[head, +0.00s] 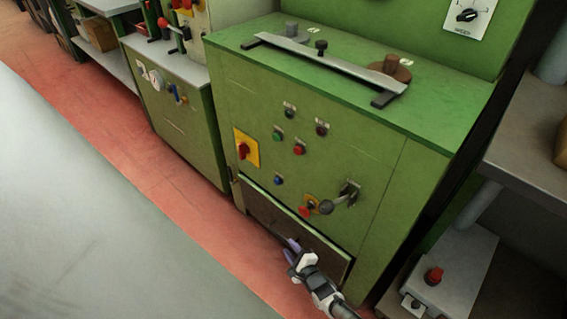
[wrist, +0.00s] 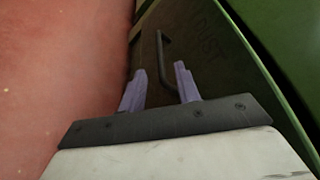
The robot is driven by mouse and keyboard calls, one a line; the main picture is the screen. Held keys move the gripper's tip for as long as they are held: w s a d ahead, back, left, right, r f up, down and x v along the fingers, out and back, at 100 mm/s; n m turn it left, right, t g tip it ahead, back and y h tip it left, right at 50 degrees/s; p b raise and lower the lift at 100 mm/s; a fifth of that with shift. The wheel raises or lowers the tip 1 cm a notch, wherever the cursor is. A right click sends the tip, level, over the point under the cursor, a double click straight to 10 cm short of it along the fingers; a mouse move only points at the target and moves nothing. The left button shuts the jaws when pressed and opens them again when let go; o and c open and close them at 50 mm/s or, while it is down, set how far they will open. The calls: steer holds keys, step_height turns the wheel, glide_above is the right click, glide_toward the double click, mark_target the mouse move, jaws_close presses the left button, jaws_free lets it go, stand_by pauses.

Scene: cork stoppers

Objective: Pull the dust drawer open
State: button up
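The dust drawer (head: 266,212) has a dark brown front low in the green cabinet. In the wrist view its front (wrist: 215,75) bears faint lettering that appears to read "DUST". I cannot tell from these views whether it stands slightly out of the cabinet. A dark bar handle (wrist: 162,50) shows on the front in the wrist view. My gripper (head: 290,247) is low in front of the drawer. Its two purple fingers (wrist: 158,74) are apart, with the near end of the handle appearing between them. I cannot tell whether they touch it.
The green cabinet (head: 225,115) carries buttons, a yellow-backed red switch (head: 244,149) and a lever (head: 340,198) above the drawer. The red floor (head: 165,190) is clear in front. A grey surface (head: 80,230) fills the lower left. A shelf unit (head: 525,150) stands at right.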

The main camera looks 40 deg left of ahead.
steer(key=shift+b+x, duration=0.9)
steer(key=shift+x, duration=2.25)
jaws_close()
